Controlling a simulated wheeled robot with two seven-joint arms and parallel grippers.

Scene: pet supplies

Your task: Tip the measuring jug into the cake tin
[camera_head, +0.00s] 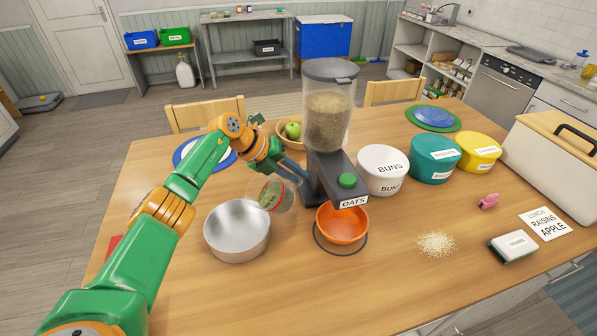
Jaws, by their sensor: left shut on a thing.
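The measuring jug (284,197) is see-through with a reddish edge and holds something green. It is tilted, with its mouth toward the left, above and beside the right back rim of the cake tin. The cake tin (237,255) is a round silver pan on the table, and its visible inside looks bare. My left gripper (288,172) comes in from behind the jug and is shut on it. The fingertips are partly hidden by the jug. I cannot tell whether the jug touches the tin's rim. My right gripper is not in view.
The oats dispenser (328,120) stands close right of the jug, with an orange bowl (342,226) under its spout. A fruit bowl (291,139) is behind. White, teal and yellow tubs stand right. Spilled grains (436,243) lie at front right. The table's front left is partly under my arm.

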